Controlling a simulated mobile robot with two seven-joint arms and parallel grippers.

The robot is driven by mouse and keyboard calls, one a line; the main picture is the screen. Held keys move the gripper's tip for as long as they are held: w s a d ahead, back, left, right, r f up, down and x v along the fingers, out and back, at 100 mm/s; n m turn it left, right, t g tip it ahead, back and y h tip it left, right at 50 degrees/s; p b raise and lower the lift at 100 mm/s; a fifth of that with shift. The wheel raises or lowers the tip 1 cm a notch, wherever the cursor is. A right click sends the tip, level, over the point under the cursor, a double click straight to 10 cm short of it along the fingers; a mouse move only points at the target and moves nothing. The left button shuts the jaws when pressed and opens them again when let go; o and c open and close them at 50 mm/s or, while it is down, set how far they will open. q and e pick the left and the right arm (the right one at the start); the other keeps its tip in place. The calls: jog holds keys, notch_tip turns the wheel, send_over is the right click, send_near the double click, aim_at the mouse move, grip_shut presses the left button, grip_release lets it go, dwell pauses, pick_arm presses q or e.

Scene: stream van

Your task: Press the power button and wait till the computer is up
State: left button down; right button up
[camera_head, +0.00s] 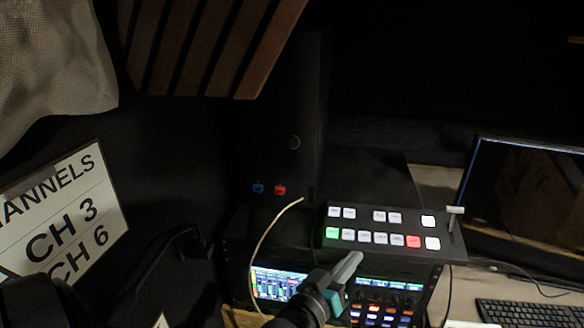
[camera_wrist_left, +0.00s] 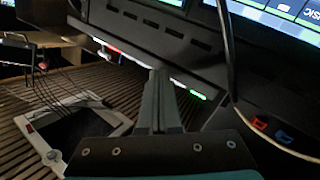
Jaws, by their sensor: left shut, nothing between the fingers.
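The black computer tower (camera_head: 310,110) stands behind the switcher panel in the head view. Its round power button (camera_head: 292,142) shows as a faint ring on the dark front, with no light that I can see. Blue (camera_head: 258,188) and red (camera_head: 280,189) ports sit below it. The monitor (camera_head: 525,200) at the right is dark. My left gripper (camera_head: 356,257) is shut and empty, in front of the panel's near edge, below and right of the power button and apart from it. Its shut fingers also show in the left wrist view (camera_wrist_left: 160,78). My right gripper is not in view.
The switcher panel (camera_head: 450,240) with lit buttons sits above a rack with lit screens (camera_head: 280,284). A pale cable (camera_head: 262,240) hangs in front of the tower. A keyboard (camera_head: 528,312) lies at the right. A channel sign (camera_head: 65,215) is at the left.

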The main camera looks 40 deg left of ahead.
aim_at(292, 143)
pick_arm(q)
jog(key=s+a+r+n+t+y, duration=0.1)
jog(key=s+a+r+n+y, duration=0.1)
jog(key=a+r+n+y, duration=0.5)
jog(key=s+a+r+n+t+y, duration=0.1)
jog(key=s+a+r+n+y, duration=0.1)
jog(key=a+r+n+y, duration=0.4)
notch_tip(292, 143, up, 3)
jog(key=n+y, duration=0.2)
jog(key=y, duration=0.2)
jog(key=shift+s+a+n+t+y, duration=0.3)
jog(key=shift+a+n+y, duration=0.05)
jog(key=shift+n+y, duration=0.05)
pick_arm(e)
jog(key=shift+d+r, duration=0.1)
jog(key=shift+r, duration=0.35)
pick_arm(q)
jog(key=shift+w, duration=0.15)
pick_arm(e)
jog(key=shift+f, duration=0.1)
pick_arm(q)
jog(key=w+a+b, duration=0.4)
jog(key=w, duration=0.3)
jog(key=shift+w, duration=0.25)
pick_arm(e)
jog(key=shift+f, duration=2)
pick_arm(q)
jog(key=shift+a+r, duration=0.1)
